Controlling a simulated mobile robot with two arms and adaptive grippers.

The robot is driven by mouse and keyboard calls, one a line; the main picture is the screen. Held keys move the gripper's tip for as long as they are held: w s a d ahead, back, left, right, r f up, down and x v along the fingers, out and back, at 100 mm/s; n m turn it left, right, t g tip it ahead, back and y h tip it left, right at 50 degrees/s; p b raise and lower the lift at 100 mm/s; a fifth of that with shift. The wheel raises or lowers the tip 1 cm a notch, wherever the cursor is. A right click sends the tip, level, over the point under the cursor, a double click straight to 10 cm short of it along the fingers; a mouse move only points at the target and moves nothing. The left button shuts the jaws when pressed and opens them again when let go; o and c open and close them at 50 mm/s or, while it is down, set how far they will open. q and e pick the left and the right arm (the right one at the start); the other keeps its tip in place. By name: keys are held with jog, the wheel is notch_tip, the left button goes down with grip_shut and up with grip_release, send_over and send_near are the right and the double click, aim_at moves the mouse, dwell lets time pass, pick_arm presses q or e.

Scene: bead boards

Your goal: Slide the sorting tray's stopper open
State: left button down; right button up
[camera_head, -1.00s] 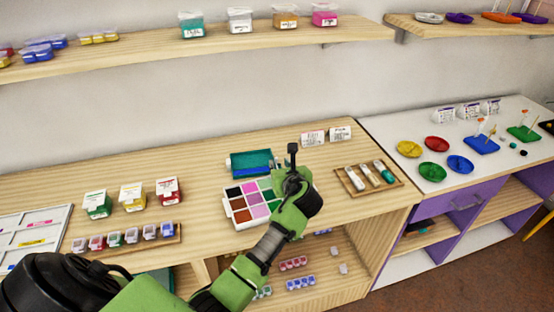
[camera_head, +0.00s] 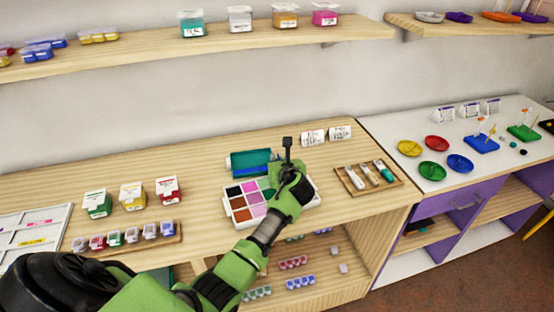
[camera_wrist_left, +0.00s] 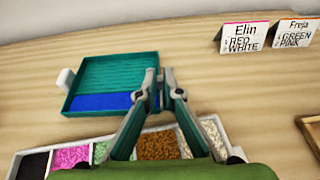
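The sorting tray (camera_head: 250,157) is teal, with a blue strip along its near side, and lies on the wooden counter. It also shows in the left wrist view (camera_wrist_left: 112,74), with a small white piece (camera_wrist_left: 66,79) at its left side that looks like the stopper. My left gripper (camera_head: 287,142) is over the counter at the tray's right end. My right gripper is not in view.
A white bead box (camera_head: 228,215) with coloured compartments lies just in front of the tray, partly under my left arm. Name cards (camera_head: 313,138) stand behind to the right. A wooden tray with tubes (camera_head: 344,185) lies right. Bare counter shows left of the sorting tray.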

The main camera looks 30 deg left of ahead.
pick_arm(q)
jog(key=shift+w+a+r+p, duration=0.1)
jog(key=shift+w+a+p, duration=0.25)
jog(key=shift+w+a, duration=0.7)
jog(key=c, duration=2.2)
grip_release()
jog(key=shift+s+d, duration=0.1)
jog(key=v, duration=1.1)
jog(key=shift+s+d, duration=0.3)
